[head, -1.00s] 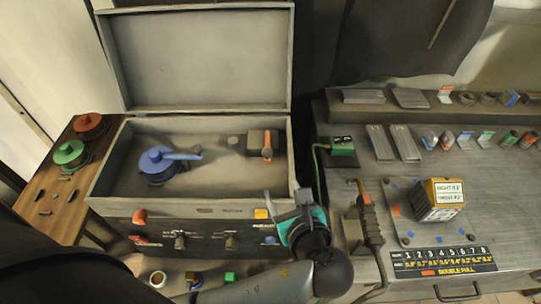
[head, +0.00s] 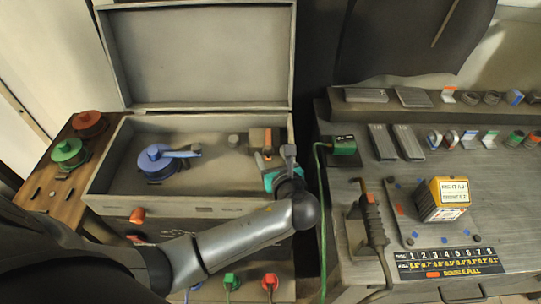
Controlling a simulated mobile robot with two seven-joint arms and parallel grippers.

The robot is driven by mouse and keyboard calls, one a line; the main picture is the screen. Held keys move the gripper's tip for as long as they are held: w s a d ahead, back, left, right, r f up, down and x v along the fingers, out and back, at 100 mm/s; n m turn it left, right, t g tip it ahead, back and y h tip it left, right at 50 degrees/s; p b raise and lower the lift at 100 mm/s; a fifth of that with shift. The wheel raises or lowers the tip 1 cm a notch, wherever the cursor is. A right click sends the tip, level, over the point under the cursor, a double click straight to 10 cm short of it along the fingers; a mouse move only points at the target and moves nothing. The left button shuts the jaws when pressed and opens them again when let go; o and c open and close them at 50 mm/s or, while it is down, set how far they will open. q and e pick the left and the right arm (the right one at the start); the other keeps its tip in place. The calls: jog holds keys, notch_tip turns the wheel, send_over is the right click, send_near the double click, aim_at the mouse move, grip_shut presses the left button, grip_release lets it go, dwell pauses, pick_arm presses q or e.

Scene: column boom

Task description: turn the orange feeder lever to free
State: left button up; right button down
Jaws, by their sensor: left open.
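The orange feeder lever (head: 267,140) stands on a dark block at the right end of the open grey machine box (head: 215,207). My left gripper (head: 276,158), with a teal section behind its fingers, is at the box's right wall, just below and right of the lever. It is open, and I see nothing held in it. Its fingers are close to the lever's lower end; I cannot tell whether they touch. My left arm comes in from the lower left and hides much of the front panel. My right gripper is not in view.
A blue spool (head: 155,163) with an arm lies inside the box on the left. The raised lid (head: 205,55) stands behind. A green cable (head: 318,215) hangs right of the box. The grey bench (head: 480,190) holds a torch (head: 374,222) and a small carton (head: 438,205).

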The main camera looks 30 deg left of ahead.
pick_arm(q)
jog(key=shift+w+a+f, duration=0.25)
jog(key=shift+w+a, duration=0.15)
jog(key=shift+w, duration=0.05)
grip_shut()
dwell(0.3)
dwell(0.9)
